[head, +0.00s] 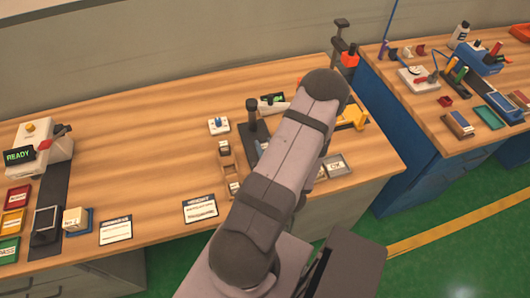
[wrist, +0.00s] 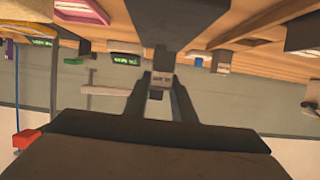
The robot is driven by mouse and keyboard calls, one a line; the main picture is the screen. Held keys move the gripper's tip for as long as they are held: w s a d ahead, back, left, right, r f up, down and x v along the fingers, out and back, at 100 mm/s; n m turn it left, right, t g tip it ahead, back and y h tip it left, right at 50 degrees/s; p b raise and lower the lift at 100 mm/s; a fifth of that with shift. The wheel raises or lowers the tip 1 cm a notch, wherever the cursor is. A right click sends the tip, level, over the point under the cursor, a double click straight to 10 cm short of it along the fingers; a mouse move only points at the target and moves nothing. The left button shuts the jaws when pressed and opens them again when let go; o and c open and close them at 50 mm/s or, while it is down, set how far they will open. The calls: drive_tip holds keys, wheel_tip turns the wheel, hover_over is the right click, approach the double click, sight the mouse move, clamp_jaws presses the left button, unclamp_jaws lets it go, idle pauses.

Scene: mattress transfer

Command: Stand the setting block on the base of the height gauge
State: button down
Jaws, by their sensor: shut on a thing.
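In the wrist view my gripper (wrist: 161,92) is shut on a small grey block (wrist: 161,79) with dark marks on its face, which appears to be the setting block. In the head view my own arm hides the gripper and the held block. The height gauge seems to be the dark upright (head: 252,118) on a dark base (head: 246,134), partly covered by my arm. In the wrist view a broad dark slab (wrist: 158,22) lies beyond the fingers, probably the base. I cannot tell whether the block touches it.
A wooden rack (head: 226,160) with small blocks stands left of my arm. A blue-knobbed box (head: 218,126) is behind it. A grey tray (head: 337,166) and yellow stand (head: 353,116) are to the right. Printed cards (head: 200,208) lie in front. The bench's middle left is clear.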

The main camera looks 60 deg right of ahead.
drive_tip(key=shift+f, duration=1.85)
drive_tip(key=shift+f, duration=0.1)
drive_tip(key=shift+f, duration=0.1)
drive_tip(key=c, duration=1.5)
unclamp_jaws()
drive_tip(key=shift+s+a+r, duration=0.1)
drive_tip(key=shift+r, duration=0.1)
drive_tip(key=b+v, duration=0.1)
drive_tip(key=v, duration=0.4)
drive_tip(key=shift+s+f, duration=0.1)
drive_tip(key=shift+f, duration=0.05)
drive_tip(key=shift+b+v, duration=0.45)
drive_tip(key=shift+v, duration=0.7)
